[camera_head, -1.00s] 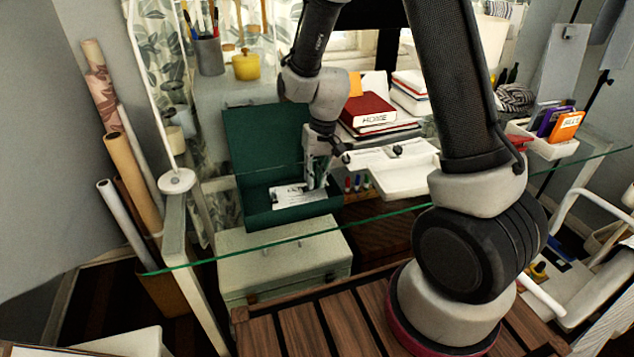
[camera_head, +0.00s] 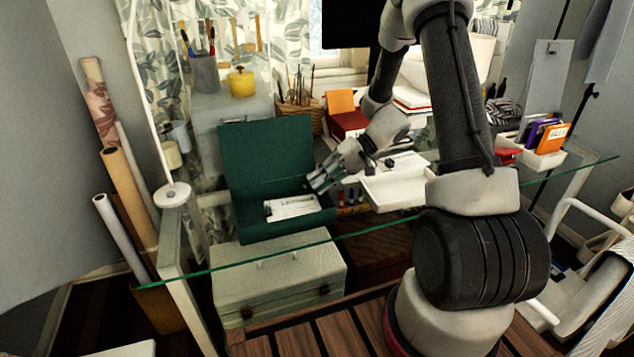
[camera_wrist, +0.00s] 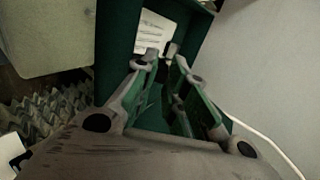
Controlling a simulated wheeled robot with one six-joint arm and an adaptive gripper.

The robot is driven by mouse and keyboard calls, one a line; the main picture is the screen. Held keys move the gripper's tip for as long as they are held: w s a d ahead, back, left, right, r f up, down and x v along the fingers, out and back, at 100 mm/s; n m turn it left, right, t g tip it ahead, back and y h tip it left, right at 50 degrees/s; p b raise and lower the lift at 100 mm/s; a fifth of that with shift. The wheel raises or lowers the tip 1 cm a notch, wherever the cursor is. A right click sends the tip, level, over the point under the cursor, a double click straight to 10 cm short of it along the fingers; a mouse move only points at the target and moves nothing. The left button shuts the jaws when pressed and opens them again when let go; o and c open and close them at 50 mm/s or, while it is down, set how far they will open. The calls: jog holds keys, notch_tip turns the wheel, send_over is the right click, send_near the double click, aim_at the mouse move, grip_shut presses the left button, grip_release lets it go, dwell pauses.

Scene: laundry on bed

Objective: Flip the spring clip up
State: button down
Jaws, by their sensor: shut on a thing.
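A dark green box file (camera_head: 238,222) stands on the glass desk with its lid (camera_head: 268,152) raised at the back. A white printed sheet (camera_head: 292,207) lies inside it and also shows in the wrist view (camera_wrist: 153,32). My gripper (camera_head: 311,183) is tilted sideways at the right side of the box. In the wrist view, the fingertips (camera_wrist: 164,58) are close together around a small grey metal piece, the spring clip (camera_wrist: 171,50), beside the sheet. The fingers hide much of the clip, and its angle is hard to tell. In the head view I cannot make it out.
A white tray (camera_head: 393,190) stands close to the right of the box, with several pens (camera_head: 350,198) between. Red and white books (camera_head: 347,122) are behind. A pale case (camera_head: 280,278) sits below the glass. Paper rolls (camera_head: 122,170) lean at the left.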

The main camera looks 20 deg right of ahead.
jog(key=shift+d+y, duration=0.25)
jog(key=shift+y, duration=0.25)
jog(key=shift+d, duration=0.1)
jog(key=c, duration=1.4)
grip_release()
jog(key=shift+c, duration=0.2)
jog(key=v, duration=0.8)
jog(key=shift+f, duration=0.2)
